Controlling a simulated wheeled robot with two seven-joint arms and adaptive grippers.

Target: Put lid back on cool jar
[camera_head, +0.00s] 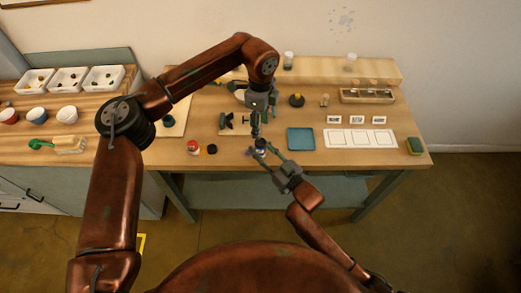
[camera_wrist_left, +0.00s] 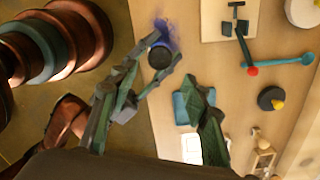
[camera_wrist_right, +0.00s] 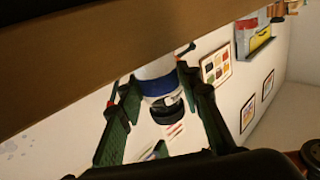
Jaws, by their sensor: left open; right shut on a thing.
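The cool jar (camera_wrist_right: 158,84), white with a blue band, stands upright between the fingers of my right gripper (camera_head: 263,152), which is shut on it near the table's front edge. A black lid (camera_wrist_right: 168,110) is at the jar's mouth. From above, in the left wrist view, the black lid (camera_wrist_left: 160,57) covers the jar's top. I cannot tell whether it is fully seated. My left gripper (camera_head: 256,134) is open, just above and behind the jar, with nothing in it. A red-banded jar (camera_head: 193,147) stands to the left, with another black lid (camera_head: 212,149) lying beside it.
Purple powder (camera_wrist_left: 166,34) stains the wood by the jar. A blue tray (camera_head: 301,139) and a white card sheet (camera_head: 385,138) lie to the right, with a sponge (camera_head: 414,146) at the far right. A black weight with a yellow knob (camera_head: 297,100) stands behind. Both arms are close together.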

